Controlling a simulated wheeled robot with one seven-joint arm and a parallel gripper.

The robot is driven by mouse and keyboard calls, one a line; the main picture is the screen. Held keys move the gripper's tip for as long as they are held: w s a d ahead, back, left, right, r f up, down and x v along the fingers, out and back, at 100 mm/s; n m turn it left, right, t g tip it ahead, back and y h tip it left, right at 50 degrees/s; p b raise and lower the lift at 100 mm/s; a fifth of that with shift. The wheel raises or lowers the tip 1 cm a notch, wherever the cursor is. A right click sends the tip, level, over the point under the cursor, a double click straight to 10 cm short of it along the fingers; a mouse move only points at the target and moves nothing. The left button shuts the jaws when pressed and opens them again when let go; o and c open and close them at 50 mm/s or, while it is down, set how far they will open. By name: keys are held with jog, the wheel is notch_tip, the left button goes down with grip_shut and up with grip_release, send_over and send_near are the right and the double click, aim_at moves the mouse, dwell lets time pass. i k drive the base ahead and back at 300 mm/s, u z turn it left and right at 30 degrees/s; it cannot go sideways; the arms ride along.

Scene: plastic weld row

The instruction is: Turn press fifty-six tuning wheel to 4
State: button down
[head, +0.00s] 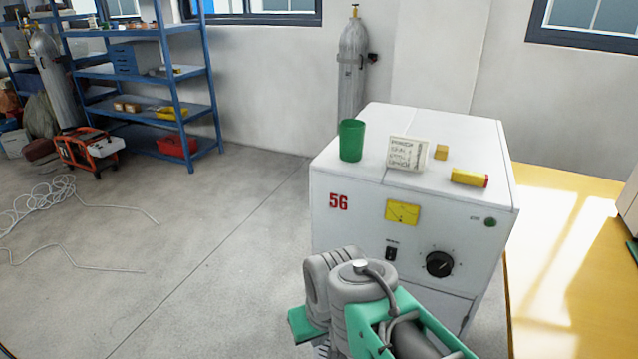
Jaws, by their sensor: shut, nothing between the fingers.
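The white press cabinet (345,240) with a red "56" on its front stands right of centre. Its tuning wheel is a black round knob (439,263) low on the right of the front panel, with small marks around it. The marks are too small to read and I cannot tell where the wheel points. A yellow meter (402,212) sits above and left of the wheel; its reading is not legible. My grey and green arm rises from the bottom, in front of the cabinet's lower front. My gripper's fingers do not show.
A small black switch (391,253) is left of the wheel. A yellow surface (560,270) lies right; open floor lies left.

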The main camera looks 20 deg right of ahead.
aim_at(440, 265)
jog(key=k, duration=1.3)
jog(key=z, duration=0.4)
jog(key=i, duration=1)
jog(key=u, duration=0.95)
jog(key=k, duration=0.15)
jog(key=u, duration=0.7)
